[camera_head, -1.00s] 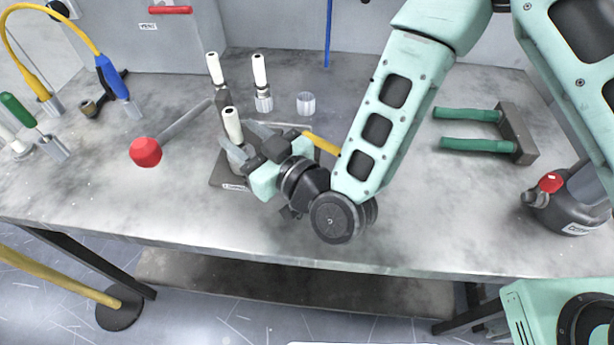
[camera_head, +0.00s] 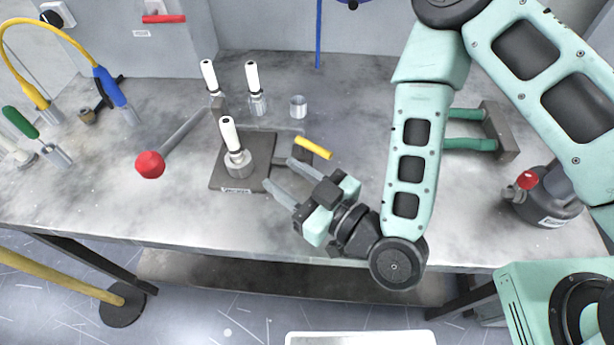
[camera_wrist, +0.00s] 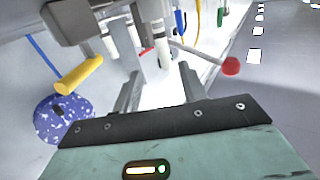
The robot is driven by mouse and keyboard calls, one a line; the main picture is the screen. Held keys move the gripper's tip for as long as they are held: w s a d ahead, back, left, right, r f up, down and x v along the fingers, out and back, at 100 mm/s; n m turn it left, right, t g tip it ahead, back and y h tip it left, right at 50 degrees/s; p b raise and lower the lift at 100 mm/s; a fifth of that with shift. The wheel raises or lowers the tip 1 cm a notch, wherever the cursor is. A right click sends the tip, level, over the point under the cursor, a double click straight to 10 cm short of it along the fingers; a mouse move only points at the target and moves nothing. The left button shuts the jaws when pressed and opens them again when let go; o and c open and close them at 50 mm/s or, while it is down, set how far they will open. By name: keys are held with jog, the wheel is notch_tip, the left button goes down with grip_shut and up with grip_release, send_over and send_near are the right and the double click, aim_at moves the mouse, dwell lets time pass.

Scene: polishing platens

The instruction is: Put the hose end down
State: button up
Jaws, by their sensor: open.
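A white-handled piece with a round grey metal foot (camera_head: 238,162) stands upright on a dark plate (camera_head: 222,182). No hose shows running from it, so I cannot tell whether it is the hose end. My gripper (camera_head: 278,172) is open and empty, just right of that piece and apart from it, its fingers pointing toward it. In the wrist view the two fingers (camera_wrist: 160,88) are spread, with white-handled pieces beyond them. A yellow hose (camera_head: 42,42) arches at the far left of the bench, with a blue grip (camera_head: 110,86) at one end.
Two more white-handled pieces (camera_head: 209,78) (camera_head: 253,78) and a small metal cup (camera_head: 298,106) stand behind. A red ball-ended rod (camera_head: 150,165) is left, green handles (camera_head: 470,144) and a dark canister (camera_head: 545,207) right. The front bench is clear.

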jog(key=shift+r+p+v, duration=0.2)
jog(key=shift+p+v, duration=0.75)
jog(key=shift+r+p+v, duration=0.2)
jog(key=shift+p+v, duration=0.7)
jog(key=shift+p, duration=0.05)
